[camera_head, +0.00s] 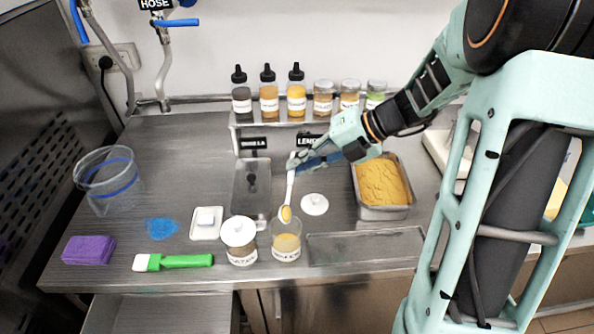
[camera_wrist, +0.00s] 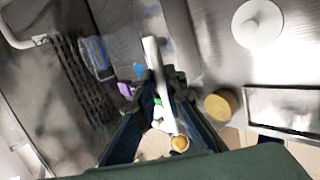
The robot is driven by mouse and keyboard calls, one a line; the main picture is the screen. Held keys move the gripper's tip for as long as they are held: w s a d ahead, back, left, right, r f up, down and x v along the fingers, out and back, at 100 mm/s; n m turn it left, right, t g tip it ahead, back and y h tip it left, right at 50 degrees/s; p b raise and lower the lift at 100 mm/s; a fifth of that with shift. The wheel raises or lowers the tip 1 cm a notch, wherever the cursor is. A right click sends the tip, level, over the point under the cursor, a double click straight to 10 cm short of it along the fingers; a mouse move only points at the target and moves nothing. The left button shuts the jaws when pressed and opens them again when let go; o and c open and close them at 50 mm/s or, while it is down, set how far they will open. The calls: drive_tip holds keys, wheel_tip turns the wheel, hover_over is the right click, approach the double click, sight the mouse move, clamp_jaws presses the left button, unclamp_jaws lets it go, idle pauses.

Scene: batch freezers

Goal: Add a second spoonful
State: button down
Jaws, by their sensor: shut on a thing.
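My gripper (camera_head: 301,161) is shut on a white spoon (camera_head: 289,188) and holds it nearly upright, bowl down. The spoon's bowl shows yellow, apparently filled with powder; in the wrist view the spoon (camera_wrist: 154,52) runs between the fingers of my gripper (camera_wrist: 164,88). The bowl hangs at or just above the mouth of an open clear jar (camera_head: 286,247) with yellow contents and a white label. This jar also shows in the wrist view (camera_wrist: 221,105), right of the bowl. A metal pan of yellow powder (camera_head: 384,212) stands right of the jar, beneath my arm.
A white lid (camera_head: 314,204) lies behind the jar. A lidded jar (camera_head: 240,240) stands close to its left. Further left are a green-handled brush (camera_head: 180,261), purple sponge (camera_head: 89,250), blue powder patch and clear tub (camera_head: 110,190). Bottles (camera_head: 268,95) line the back shelf.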

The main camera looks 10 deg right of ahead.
drive_tip(key=y, duration=0.2)
drive_tip(key=f+y+b, duration=0.1)
drive_tip(key=y, duration=0.1)
drive_tip(key=d+f+t+y, duration=0.1)
drive_tip(key=y, duration=0.1)
drive_tip(key=shift+m+b, duration=0.3)
drive_tip(key=shift+b, duration=0.05)
drive_tip(key=shift+f+b, duration=0.15)
drive_tip(key=shift+b, duration=0.15)
idle(0.8)
drive_tip(key=shift+f+b, duration=0.15)
drive_tip(key=shift+b, duration=0.85)
